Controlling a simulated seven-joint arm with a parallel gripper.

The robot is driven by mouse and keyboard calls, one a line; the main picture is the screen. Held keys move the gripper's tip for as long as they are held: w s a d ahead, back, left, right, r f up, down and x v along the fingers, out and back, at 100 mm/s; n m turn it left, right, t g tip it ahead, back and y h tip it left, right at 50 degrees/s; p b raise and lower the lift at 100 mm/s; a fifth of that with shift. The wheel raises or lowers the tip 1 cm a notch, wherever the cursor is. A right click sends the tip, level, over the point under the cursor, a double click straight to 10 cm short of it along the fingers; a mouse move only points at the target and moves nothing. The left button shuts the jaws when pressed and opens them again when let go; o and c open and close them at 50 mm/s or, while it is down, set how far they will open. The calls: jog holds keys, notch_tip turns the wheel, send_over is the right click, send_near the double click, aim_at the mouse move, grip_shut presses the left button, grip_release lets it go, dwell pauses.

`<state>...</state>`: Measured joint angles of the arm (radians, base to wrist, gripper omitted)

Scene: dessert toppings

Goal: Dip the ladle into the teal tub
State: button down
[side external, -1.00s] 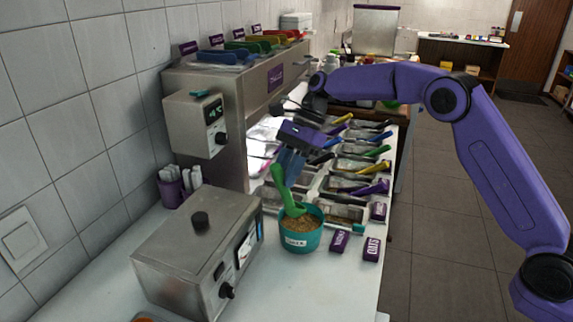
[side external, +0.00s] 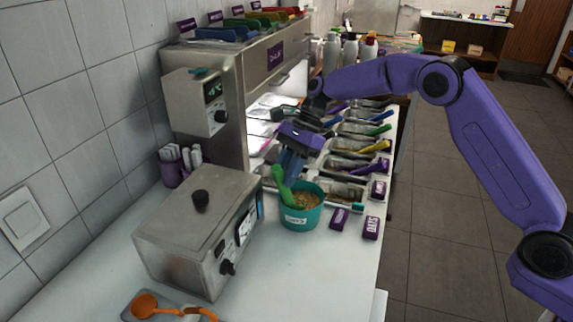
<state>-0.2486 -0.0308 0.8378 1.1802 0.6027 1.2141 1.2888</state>
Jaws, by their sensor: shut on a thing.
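The teal tub (side external: 301,220) stands on the white counter, with a white label on its front and brown grainy stuff (side external: 306,199) inside. My gripper (side external: 287,174) is above its left rear, pointing down, shut on the green ladle (side external: 282,190). The ladle slants down, with its lower end at the left inside of the tub. Its bowl is hidden, so I cannot tell how deep it sits. An orange ladle (side external: 146,305) lies on a small grey tray (side external: 131,317) at the bottom left, apart from my gripper.
A steel box with a knob (side external: 197,232) stands left of the tub. Topping trays with coloured scoops (side external: 352,166) run behind it. Purple label blocks (side external: 371,228) are to its right. A purple holder (side external: 171,172) is by the wall.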

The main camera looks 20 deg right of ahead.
jog(key=shift+f, duration=1.3)
jog(key=shift+w+d, duration=0.2)
jog(key=shift+d, duration=0.45)
jog(key=shift+w+d, duration=0.25)
jog(key=shift+d, duration=0.45)
jog(key=shift+w+d, duration=0.2)
jog(key=shift+d, duration=0.45)
jog(key=shift+s+a+f+t+h, duration=0.15)
jog(key=shift+a+f+t+h, duration=0.05)
jog(key=shift+a+h, duration=0.35)
jog(key=shift+s+a+f+t+h, duration=0.2)
jog(key=shift+a+h, duration=0.2)
jog(key=shift+h, duration=0.25)
jog(key=shift+s+a+f+t+h, duration=0.2)
jog(key=shift+a+f+h, duration=0.15)
jog(key=shift+a+h, duration=0.2)
jog(key=shift+s+a+f+t+h, duration=0.1)
jog(key=shift+a+f+t+h, duration=0.1)
jog(key=shift+a+f+h, duration=0.35)
jog(key=shift+d+r, duration=0.1)
jog(key=shift+r, duration=0.1)
jog(key=shift+r, duration=0.2)
jog(key=shift+h, duration=0.6)
jog(key=shift+s+a+r, duration=0.1)
jog(key=shift+a+r, duration=0.15)
jog(key=shift+r, duration=1.45)
jog(key=shift+a+r, duration=0.2)
jog(key=shift+r, duration=3.5)
